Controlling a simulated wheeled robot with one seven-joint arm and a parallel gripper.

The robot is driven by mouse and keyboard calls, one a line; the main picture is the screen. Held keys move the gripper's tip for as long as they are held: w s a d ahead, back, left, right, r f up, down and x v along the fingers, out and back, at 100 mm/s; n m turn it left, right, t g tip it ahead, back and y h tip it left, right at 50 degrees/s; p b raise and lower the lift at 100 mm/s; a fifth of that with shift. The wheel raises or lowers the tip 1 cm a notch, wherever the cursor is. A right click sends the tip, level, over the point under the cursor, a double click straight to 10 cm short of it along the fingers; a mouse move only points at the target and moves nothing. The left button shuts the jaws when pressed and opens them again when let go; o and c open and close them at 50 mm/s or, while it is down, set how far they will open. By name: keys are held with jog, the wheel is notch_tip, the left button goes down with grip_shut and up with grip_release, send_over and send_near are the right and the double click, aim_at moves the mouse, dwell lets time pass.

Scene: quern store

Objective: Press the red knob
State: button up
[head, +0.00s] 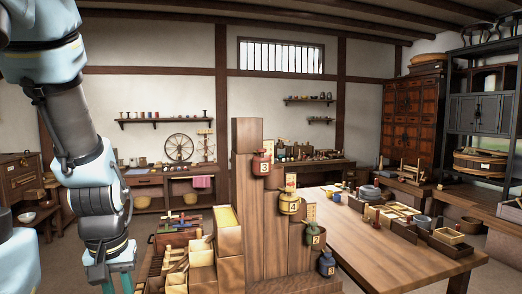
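I cannot make out a thing that is clearly the red knob. Small red spots show on the long table, one by the wooden trays (376,222). A dark red jar (262,164) marked 3 sits near the top of the stepped wooden stand (246,135). My gripper (114,284) hangs at the lower left, left of the stand and well apart from the table. Its teal fingers run out of the bottom of the head view, so their opening and tips are hidden.
A yellow jar (290,204), a green jar (314,236) and a blue jar (326,264) step down the stand's right side. Open wooden boxes (202,275) stand between my gripper and the stand. The near part of the long table (375,265) is clear.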

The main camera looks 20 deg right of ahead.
grip_shut()
dwell(0.8)
